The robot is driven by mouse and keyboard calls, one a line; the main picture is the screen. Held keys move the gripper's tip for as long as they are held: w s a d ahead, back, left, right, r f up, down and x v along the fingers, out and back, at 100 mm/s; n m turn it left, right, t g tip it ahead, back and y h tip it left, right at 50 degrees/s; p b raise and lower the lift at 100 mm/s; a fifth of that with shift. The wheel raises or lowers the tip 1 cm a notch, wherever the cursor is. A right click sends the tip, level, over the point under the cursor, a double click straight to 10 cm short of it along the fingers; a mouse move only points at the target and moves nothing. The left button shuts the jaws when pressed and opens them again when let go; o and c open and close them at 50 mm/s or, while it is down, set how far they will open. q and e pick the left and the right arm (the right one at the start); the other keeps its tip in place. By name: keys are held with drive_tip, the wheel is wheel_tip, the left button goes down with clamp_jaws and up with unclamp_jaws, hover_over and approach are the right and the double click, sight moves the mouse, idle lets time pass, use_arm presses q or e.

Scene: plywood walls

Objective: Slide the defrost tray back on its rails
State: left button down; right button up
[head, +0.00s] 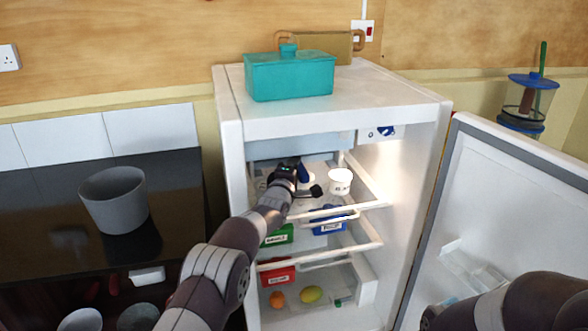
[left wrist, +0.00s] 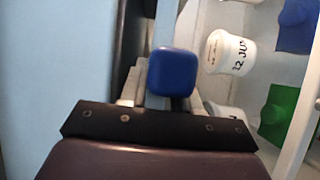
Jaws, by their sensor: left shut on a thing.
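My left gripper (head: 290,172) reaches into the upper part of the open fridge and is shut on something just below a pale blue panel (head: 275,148). The same pale blue surface (left wrist: 55,75) fills the left side of the left wrist view. I cannot tell which part is the defrost tray, and the held edge is hidden by the gripper. My right gripper is out of view; only part of my right arm shows at the lower right.
A white tub (head: 340,181) stands on the shelf close right of my left gripper. A blue box (head: 328,228), green box (head: 278,236) and red box (head: 278,277) sit lower. The fridge door (head: 500,210) stands open at right. A teal container (head: 290,77) is on top.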

use_arm(q)
drive_tip(key=shift+w+a, duration=0.1)
drive_tip(key=shift+w, duration=0.1)
idle(0.3)
drive_tip(key=c, duration=0.7)
unclamp_jaws()
drive_tip(key=shift+c, duration=0.2)
drive_tip(key=shift+r, duration=0.1)
drive_tip(key=shift+s, duration=0.1)
